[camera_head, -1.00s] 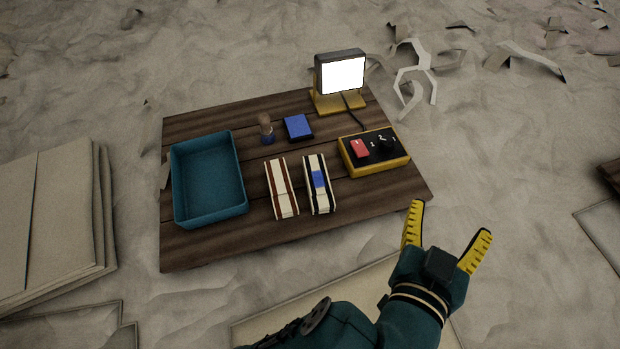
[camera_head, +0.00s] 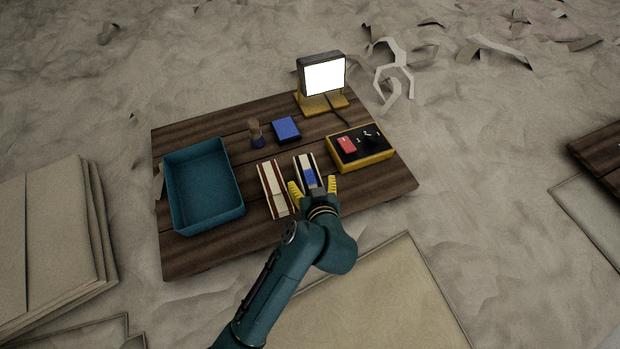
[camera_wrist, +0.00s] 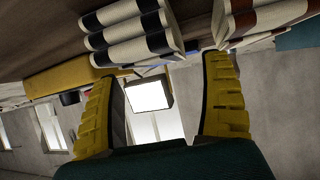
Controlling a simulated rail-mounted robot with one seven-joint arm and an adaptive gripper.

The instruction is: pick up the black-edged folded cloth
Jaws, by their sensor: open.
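The black-edged folded cloth (camera_head: 303,164), cream with dark bands and a blue patch on top, lies on the dark wooden board. My gripper (camera_head: 313,187) is open at the near end of this cloth, one yellow finger to each side in the head view and partly covering that end. In the wrist view the black-edged cloth (camera_wrist: 130,28) shows as stacked folds at the top, beyond my open gripper (camera_wrist: 160,72) and towards its left finger. Nothing is held. I cannot tell whether a finger touches the cloth.
A red-brown-edged folded cloth (camera_head: 268,178) lies close to the left. A teal tray (camera_head: 240,185) stands farther left. A yellow control box (camera_head: 384,153) is on the right.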

